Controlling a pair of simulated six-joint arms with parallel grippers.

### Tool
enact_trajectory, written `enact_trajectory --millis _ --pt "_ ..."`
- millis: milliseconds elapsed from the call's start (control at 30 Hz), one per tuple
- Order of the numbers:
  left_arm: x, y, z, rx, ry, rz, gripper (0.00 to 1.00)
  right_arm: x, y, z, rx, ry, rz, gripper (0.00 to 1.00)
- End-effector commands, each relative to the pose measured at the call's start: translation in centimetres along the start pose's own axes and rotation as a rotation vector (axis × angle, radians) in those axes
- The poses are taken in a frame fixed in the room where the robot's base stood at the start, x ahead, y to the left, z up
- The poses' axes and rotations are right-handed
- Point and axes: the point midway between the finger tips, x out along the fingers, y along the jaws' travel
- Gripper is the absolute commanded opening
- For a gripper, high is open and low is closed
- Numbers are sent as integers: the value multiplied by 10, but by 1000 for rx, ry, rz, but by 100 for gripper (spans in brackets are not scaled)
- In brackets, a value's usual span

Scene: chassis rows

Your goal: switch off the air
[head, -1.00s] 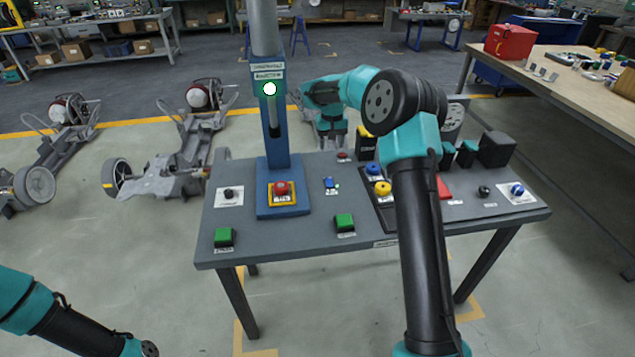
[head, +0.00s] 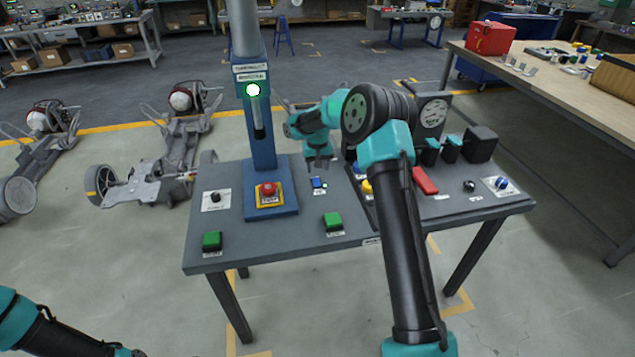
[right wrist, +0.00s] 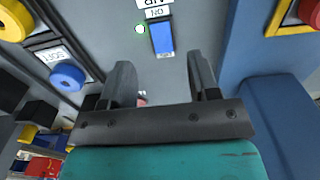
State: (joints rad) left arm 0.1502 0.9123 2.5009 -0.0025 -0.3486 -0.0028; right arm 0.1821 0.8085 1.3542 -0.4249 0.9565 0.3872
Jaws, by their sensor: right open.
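The blue rocker switch (head: 317,183) sits on the grey bench panel, right of the blue post. A small lit green lamp (head: 325,185) is beside it. In the right wrist view, the blue switch (right wrist: 162,37) lies ahead of the fingertips, with the lamp (right wrist: 140,29) next to it and white labels, one seeming to read AIR. My right gripper (head: 318,165) hangs just behind the switch in the head view. In the right wrist view its two fingers (right wrist: 162,68) are apart with nothing between them. My left gripper is out of the picture; only its arm shows at bottom left.
A red mushroom button (head: 267,189) on a yellow plate stands left of the switch at the blue post (head: 259,145). Green buttons (head: 333,221) (head: 212,241) line the front. A blue knob (right wrist: 67,76) and yellow knob (right wrist: 14,22) are close to the gripper.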

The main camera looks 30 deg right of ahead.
Motion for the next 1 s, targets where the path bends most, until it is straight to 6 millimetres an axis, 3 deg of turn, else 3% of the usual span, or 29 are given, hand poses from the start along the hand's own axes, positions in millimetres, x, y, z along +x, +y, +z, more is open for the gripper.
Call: enact_trajectory --millis 200,400,833,1000 --pt "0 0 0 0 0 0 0 40 0 1 -1 -4 1 55" --pt "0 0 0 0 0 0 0 65 0 1 0 -3 1 55" --pt "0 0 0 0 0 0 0 74 0 0 0 0 0 55" --pt "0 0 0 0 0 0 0 74 0 0 0 0 0 39"
